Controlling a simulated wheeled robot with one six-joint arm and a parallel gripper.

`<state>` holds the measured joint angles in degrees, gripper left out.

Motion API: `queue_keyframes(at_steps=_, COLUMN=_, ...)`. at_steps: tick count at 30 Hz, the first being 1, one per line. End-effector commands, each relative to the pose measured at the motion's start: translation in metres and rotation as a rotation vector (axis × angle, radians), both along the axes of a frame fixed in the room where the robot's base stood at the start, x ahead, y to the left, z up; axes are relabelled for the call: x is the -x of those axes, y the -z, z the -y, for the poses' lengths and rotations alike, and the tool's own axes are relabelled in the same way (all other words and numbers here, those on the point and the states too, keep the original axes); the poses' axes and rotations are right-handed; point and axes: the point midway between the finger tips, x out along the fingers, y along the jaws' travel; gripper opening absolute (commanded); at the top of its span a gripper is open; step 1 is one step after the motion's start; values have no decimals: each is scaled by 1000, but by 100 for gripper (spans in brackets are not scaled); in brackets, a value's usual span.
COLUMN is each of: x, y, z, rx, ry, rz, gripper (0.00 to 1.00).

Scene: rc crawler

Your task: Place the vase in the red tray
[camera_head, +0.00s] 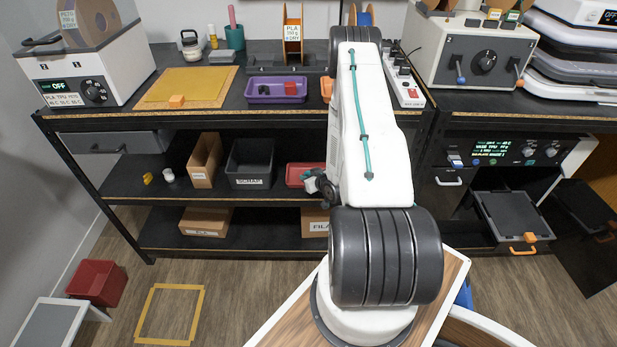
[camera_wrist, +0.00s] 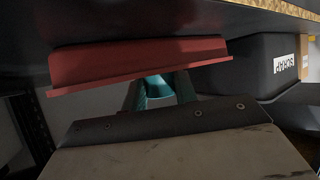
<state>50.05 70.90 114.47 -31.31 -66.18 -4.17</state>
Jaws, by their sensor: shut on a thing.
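The red tray (camera_head: 303,175) sits on the middle shelf under the bench, partly hidden behind my arm. In the wrist view, which looks upside down, the red tray (camera_wrist: 140,62) shows its front wall and flared rim. A teal hollow piece, which I take for the vase (camera_wrist: 156,88), shows at the tray's rim, with my gripper (camera_wrist: 160,98) shut on it. Its far end is cut off by the tray's edge. I cannot tell whether it touches the tray floor. In the head view my gripper (camera_head: 314,182) is a small teal and grey shape at the tray.
A black scrap bin (camera_head: 250,163) stands left of the tray on the same shelf, and the bin (camera_wrist: 280,68) is close by in the wrist view. A cardboard box (camera_head: 204,160) stands farther left. The bench top (camera_head: 225,102) overhangs the shelf.

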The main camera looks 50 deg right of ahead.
Motion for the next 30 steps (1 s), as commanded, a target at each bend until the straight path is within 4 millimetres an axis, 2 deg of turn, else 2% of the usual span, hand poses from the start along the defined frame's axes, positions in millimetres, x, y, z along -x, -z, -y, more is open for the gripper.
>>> queue_keyframes(at_steps=7, x=0, y=2, z=1, rx=0, ry=0, rz=1, gripper=7)
queue_keyframes(at_steps=8, x=0, y=2, z=1, rx=1, ry=1, rz=1, gripper=34)
queue_keyframes(at_steps=9, x=0, y=1, z=1, rx=1, ry=1, rz=1, gripper=45)
queue_keyframes(at_steps=10, x=0, y=1, z=1, rx=1, ry=1, rz=1, gripper=50)
queue_keyframes(at_steps=20, x=0, y=-2, z=1, rx=1, ry=1, rz=1, gripper=50)
queue_keyframes(at_steps=25, x=20, y=-12, z=-5, rx=-2, ry=3, rz=1, gripper=50)
queue_keyframes(at_steps=30, x=52, y=-30, z=-14, rx=-1, ry=4, rz=0, gripper=50)
